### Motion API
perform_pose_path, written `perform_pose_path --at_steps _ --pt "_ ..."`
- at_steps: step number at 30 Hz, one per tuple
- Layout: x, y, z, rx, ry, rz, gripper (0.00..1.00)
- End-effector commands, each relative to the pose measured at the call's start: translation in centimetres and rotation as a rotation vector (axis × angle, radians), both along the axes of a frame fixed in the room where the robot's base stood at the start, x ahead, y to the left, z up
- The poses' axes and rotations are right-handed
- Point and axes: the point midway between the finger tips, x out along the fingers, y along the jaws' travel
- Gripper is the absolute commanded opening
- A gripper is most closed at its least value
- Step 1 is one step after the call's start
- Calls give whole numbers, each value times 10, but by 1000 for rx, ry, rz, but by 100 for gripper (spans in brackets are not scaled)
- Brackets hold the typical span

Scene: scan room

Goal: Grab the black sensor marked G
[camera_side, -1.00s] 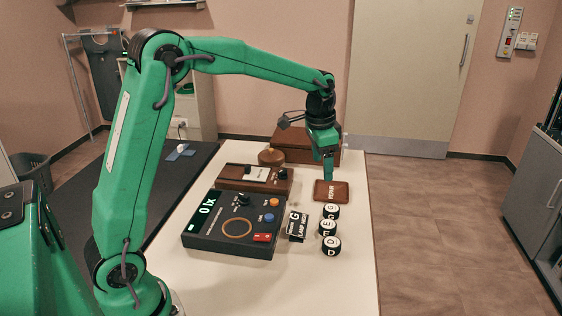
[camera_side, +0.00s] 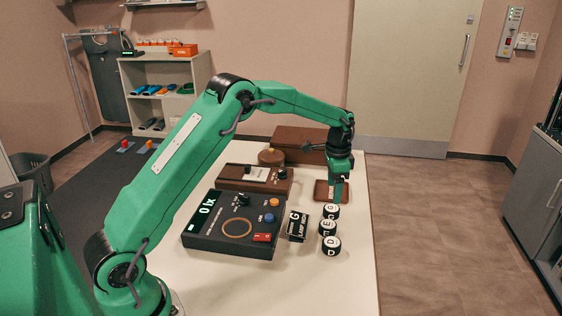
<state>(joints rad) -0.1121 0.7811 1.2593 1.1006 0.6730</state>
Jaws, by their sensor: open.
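Three black round sensors with white letter faces stand in a row near the right edge of the white table. The far sensor (camera_side: 331,211) has a letter that looks like G or C, too small to be sure. The middle sensor (camera_side: 328,228) seems marked E, and the near sensor (camera_side: 332,246) D. A black card with a G (camera_side: 297,226) stands to the left of them. My gripper (camera_side: 339,197) is open and points down, just above and behind the far sensor. It holds nothing that I can see, and I cannot tell whether it touches the sensor.
A dark meter box (camera_side: 235,226) with knobs and a ring stands left of the card. Behind are a brown device (camera_side: 254,179), a brown tray (camera_side: 321,187) beside my gripper, and a brown box (camera_side: 300,142). The table's front is clear.

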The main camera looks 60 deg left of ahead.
Motion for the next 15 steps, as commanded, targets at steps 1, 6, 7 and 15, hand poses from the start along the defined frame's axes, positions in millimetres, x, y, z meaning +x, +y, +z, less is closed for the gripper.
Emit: perform_pose_path --at_steps 1,6,7,15 --pt "0 0 -4 0 2 0 70" --pt "-1 0 -18 0 2 0 70" --pt "-1 0 -20 0 2 0 70" --pt "-1 0 -25 0 1 1 70"
